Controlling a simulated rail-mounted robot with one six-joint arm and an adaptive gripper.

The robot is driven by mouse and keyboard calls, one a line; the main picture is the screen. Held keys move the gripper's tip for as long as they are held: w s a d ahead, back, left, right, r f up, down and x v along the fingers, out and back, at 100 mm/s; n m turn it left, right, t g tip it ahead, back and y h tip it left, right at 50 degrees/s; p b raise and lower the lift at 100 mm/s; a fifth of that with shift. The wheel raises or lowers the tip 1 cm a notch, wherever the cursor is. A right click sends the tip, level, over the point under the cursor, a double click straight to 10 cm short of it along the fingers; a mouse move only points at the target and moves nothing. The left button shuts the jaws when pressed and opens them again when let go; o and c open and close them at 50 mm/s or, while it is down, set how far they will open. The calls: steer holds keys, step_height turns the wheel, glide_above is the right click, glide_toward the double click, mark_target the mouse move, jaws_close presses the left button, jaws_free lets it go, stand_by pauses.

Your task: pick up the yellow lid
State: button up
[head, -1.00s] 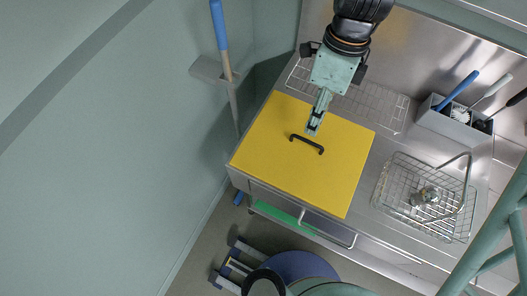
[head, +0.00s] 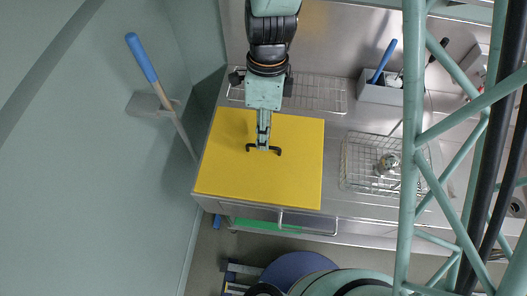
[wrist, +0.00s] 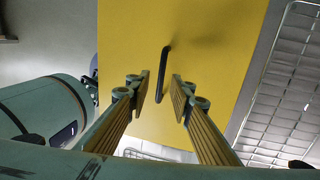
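The yellow lid (head: 300,175) is a flat square sheet lying on the steel counter at the left, with a black bar handle (head: 277,151) near its middle. My gripper (head: 263,146) is over the handle in the head view and hides the handle's middle part. In the wrist view my gripper (wrist: 161,90) is open, its two ribbed fingers apart. The black handle (wrist: 162,70) shows between and beyond the fingertips, with the yellow lid (wrist: 215,45) behind it. Nothing is between the pads; I cannot tell the exact gap to the handle.
A wire basket (head: 355,165) with a metal part inside stands right of the lid. A wire rack (head: 318,92) lies behind it, and a grey holder (head: 378,93) with brushes stands at the back. A blue-handled tool (head: 142,58) leans on the left wall.

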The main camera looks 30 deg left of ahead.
steer(key=shift+s+d+f, duration=0.1)
steer(key=shift+s+f, duration=0.1)
steer(key=shift+f, duration=1.05)
steer(key=shift+s+d+f, duration=0.1)
steer(key=shift+s+f, duration=0.1)
steer(key=shift+f, duration=1)
steer(key=shift+c, duration=0.7)
jaws_close()
